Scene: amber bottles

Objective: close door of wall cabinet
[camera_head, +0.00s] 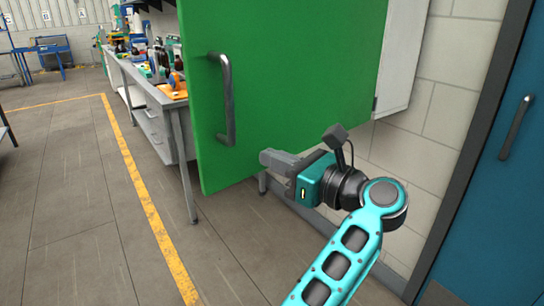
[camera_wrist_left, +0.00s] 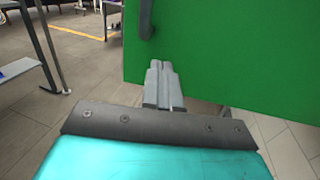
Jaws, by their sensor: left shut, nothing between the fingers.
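The green door (camera_head: 290,75) of the wall cabinet stands open, swung out from the pale cabinet body (camera_head: 402,60) on the wall at right. A dark grey bar handle (camera_head: 226,100) is near the door's left, free edge. In the left wrist view the green door (camera_wrist_left: 230,50) fills the upper right, with part of the handle (camera_wrist_left: 146,18) at the top. My left gripper (camera_head: 268,158) is shut and empty at the door's lower edge, right of and below the handle. Its shut fingers (camera_wrist_left: 160,70) point at the door; I cannot tell whether they touch it. My right gripper is out of view.
A workbench (camera_head: 150,90) with bottles and tools runs along the left behind the door. A blue door (camera_head: 500,190) with a dark handle is at far right. The floor at left is open, with a yellow line (camera_head: 135,165).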

